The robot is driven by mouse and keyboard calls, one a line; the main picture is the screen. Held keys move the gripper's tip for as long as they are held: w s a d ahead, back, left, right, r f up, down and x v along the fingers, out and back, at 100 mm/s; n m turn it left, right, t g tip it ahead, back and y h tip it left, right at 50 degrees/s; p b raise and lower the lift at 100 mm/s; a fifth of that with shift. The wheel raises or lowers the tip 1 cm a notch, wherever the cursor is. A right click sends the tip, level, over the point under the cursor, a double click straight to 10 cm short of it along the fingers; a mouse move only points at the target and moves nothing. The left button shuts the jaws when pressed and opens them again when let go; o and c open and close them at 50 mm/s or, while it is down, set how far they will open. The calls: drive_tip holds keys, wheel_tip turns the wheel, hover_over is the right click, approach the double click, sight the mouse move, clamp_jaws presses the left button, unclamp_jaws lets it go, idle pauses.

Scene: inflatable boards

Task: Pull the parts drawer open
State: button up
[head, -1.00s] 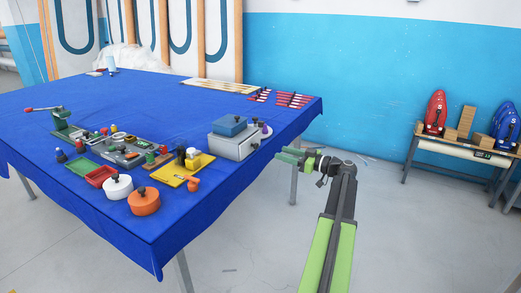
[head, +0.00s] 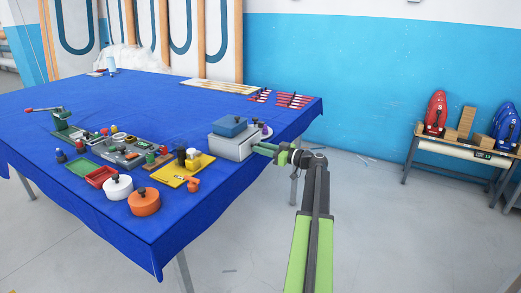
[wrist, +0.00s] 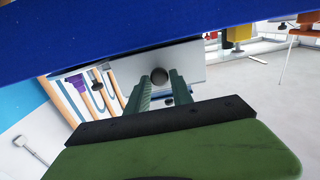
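The parts drawer unit (head: 232,147) is a grey box with a blue box (head: 230,126) on top, near the right edge of the blue table. My gripper (head: 262,148) is at its right-hand side in the head view. In the wrist view, the drawer's pale grey front (wrist: 195,66) carries a dark round knob (wrist: 159,75). The knob lies between the tips of my open gripper (wrist: 159,84). A narrow gap seems to show on each side of the knob. The drawer looks closed, though my gripper partly hides its front in the head view.
The blue-covered table (head: 130,95) holds a yellow tray (head: 172,179), a white round pot (head: 117,187), an orange round pot (head: 144,202) and other small parts left of the unit. Red-handled tools (head: 292,99) lie behind it.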

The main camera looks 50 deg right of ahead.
clamp_jaws()
drive_tip(key=shift+a, duration=0.1)
idle(1.0)
